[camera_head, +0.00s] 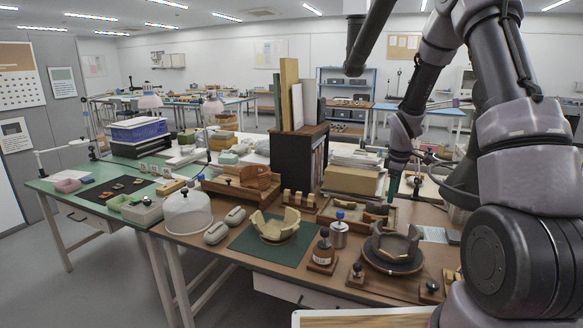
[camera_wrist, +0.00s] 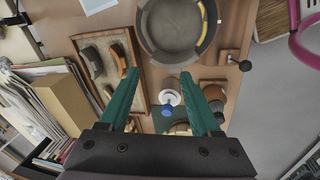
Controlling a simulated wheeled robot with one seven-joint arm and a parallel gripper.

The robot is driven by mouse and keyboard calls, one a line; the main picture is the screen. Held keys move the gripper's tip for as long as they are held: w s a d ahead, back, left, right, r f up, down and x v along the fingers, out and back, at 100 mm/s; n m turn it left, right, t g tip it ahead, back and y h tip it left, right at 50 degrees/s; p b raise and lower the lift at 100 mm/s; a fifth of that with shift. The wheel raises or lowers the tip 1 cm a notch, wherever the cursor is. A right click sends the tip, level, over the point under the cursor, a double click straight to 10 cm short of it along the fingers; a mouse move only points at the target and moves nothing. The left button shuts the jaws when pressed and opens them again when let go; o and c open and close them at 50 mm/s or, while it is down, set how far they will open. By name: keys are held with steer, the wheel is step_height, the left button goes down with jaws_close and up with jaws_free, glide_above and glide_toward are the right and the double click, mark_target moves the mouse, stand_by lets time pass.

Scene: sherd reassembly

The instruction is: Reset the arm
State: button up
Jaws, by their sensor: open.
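My gripper (camera_wrist: 160,73) is open, with its two green fingers apart and nothing between their tips. In the head view my gripper (camera_head: 393,186) hangs over the right part of the brown workbench (camera_head: 225,245), above the sherd tray. A partly built grey bowl (camera_head: 393,243) stands on a dark turntable (camera_head: 372,262) at the bench's front right. In the wrist view the bowl (camera_wrist: 176,22) shows at the top, beyond the fingertips. The wooden sherd tray (camera_wrist: 139,88) holds brown sherds (camera_wrist: 93,62) and lies left of the fingers.
A tan broken bowl (camera_head: 275,228) sits on a green mat (camera_head: 262,250). A brown bottle (camera_head: 323,250), a metal jar with a blue knob (camera_head: 338,235) and a glass dome (camera_head: 187,213) stand nearby. A tall dark box with boards (camera_head: 292,155) rises at the back.

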steer(key=s+a+r+m+t, duration=0.15)
steer(key=s+r+m, duration=0.35)
steer(key=r, duration=0.6)
steer(key=s+a+r+m+t, duration=0.1)
steer(key=s+a+r+m, duration=0.2)
steer(key=s+r, duration=0.65)
steer(key=s+a+r+m+t+y, duration=0.2)
steer(key=s+a+r+m, duration=0.2)
steer(key=s, duration=1.1)
step_height(320, 180, up, 6)
steer(key=m, duration=0.3)
steer(key=shift+s+r+y, duration=0.2)
steer(key=shift+s+y, duration=0.1)
